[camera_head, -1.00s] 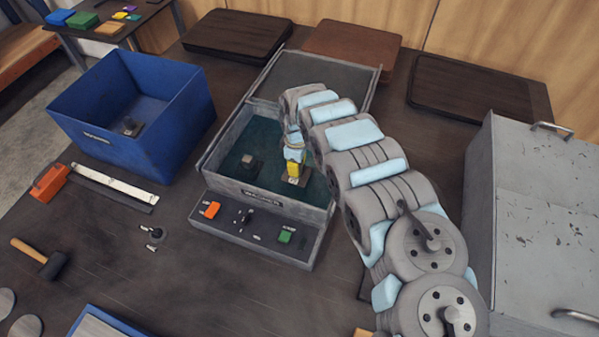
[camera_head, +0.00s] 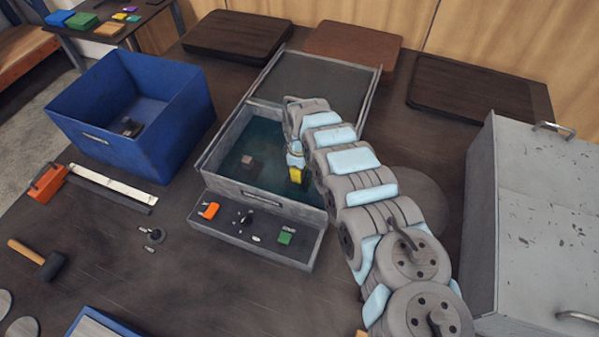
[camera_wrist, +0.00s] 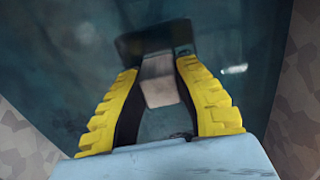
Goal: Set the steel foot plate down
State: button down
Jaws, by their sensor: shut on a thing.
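My gripper (camera_head: 296,174) has yellow fingers and is inside the right part of the open tank (camera_head: 264,197) in the head view. In the wrist view, my gripper (camera_wrist: 158,72) is shut on the pale grey block of the steel foot plate. The dark flat plate of this foot plate (camera_wrist: 150,43) shows beyond the fingertips, over the dark teal tank floor. I cannot tell whether it touches the floor. In the head view the held foot plate is mostly hidden by the fingers. A similar block on a dark base (camera_head: 248,161) stands at the tank's left.
A blue bin (camera_head: 165,145) at left holds another block on a dark base (camera_head: 131,128). A control panel with switches (camera_head: 255,232) lies along the tank's front. A large grey metal box (camera_head: 480,210) stands at right. A hammer (camera_head: 50,262) lies at front left.

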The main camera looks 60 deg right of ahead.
jog(key=c, duration=0.9)
grip_release()
jog(key=shift+w+d+r, duration=0.1)
jog(key=shift+d+r, duration=0.05)
jog(key=shift+r, duration=1.15)
notch_tip(320, 180, up, 10)
jog(key=p, duration=0.2)
jog(key=shift+f, duration=0.25)
